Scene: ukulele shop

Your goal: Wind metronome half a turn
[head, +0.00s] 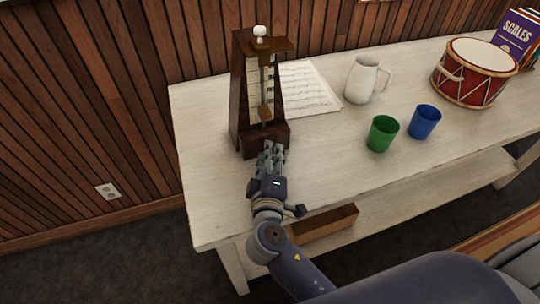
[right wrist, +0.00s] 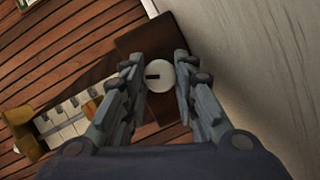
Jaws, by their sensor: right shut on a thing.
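The metronome (head: 239,95) stands upright near the left end of the white table, dark brown wood with a pale scale and a white ball on top. My right gripper (head: 270,149) is at the front of its base. In the right wrist view, its two fingers (right wrist: 156,68) are on either side of a round white knob (right wrist: 161,77) with a dark slot mark, on the brown base (right wrist: 143,42). The gripper is shut on this knob. The knob is hidden behind the gripper in the head view. My left gripper is not in view.
Sheet music (head: 306,88) lies right of the metronome. A white jug (head: 361,80), green cup (head: 382,134), blue cup (head: 425,121) and red drum (head: 470,86) stand farther right on the white table (head: 330,165). A wooden box (head: 325,223) is below the tabletop.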

